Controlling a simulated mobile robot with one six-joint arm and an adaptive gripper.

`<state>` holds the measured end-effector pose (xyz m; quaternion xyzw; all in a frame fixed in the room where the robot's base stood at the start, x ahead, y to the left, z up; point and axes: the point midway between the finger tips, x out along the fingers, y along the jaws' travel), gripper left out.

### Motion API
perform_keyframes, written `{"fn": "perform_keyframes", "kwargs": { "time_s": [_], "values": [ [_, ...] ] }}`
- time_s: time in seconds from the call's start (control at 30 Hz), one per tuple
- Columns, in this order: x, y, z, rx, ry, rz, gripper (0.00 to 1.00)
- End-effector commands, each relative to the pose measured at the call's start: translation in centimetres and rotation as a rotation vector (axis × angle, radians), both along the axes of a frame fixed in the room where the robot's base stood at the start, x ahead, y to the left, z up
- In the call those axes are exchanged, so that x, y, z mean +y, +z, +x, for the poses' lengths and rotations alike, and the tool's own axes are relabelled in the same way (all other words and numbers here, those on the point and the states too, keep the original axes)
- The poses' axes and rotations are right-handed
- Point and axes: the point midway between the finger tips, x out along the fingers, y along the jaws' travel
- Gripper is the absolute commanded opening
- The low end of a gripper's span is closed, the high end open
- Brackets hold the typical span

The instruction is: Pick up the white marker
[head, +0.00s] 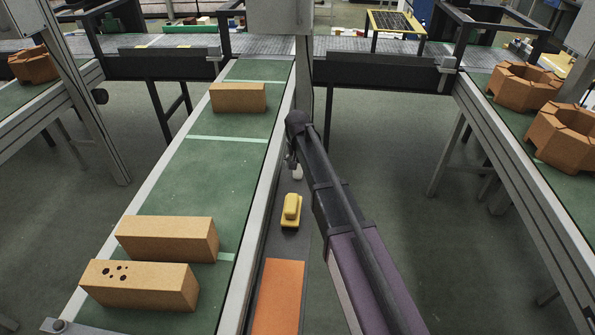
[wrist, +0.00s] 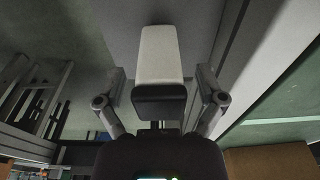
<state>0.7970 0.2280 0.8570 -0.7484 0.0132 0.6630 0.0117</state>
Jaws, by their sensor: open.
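The white marker (wrist: 160,55) shows in the wrist view as a blocky white body with a dark near end, on a grey surface. In the head view only a small white bit of it (head: 297,174) shows below the gripper, the rest hidden by my arm. My gripper (wrist: 160,78) is open, with one finger on each side of the marker and gaps visible on both sides. It also shows in the head view (head: 293,160), small and dark, over the narrow grey strip. I cannot tell its height above the marker.
On the strip are a yellow object (head: 291,210) and an orange block (head: 279,297). The green conveyor (head: 205,180) on the left, with a raised rail, carries several tan bricks (head: 166,238). Another conveyor at right holds brown octagonal blocks (head: 526,86).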

Motion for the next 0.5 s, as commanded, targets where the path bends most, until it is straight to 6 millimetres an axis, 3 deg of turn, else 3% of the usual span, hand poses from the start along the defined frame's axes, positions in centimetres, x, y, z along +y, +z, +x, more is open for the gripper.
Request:
{"fn": "perform_keyframes", "kwargs": {
  "time_s": [0.33,0.37,0.5],
  "values": [
    [0.01,0.01,-0.01,0.000,0.000,0.000,0.89],
    [0.01,0.01,-0.01,0.000,0.000,0.000,0.83],
    [0.01,0.01,-0.01,0.000,0.000,0.000,0.41]
  ]
}}
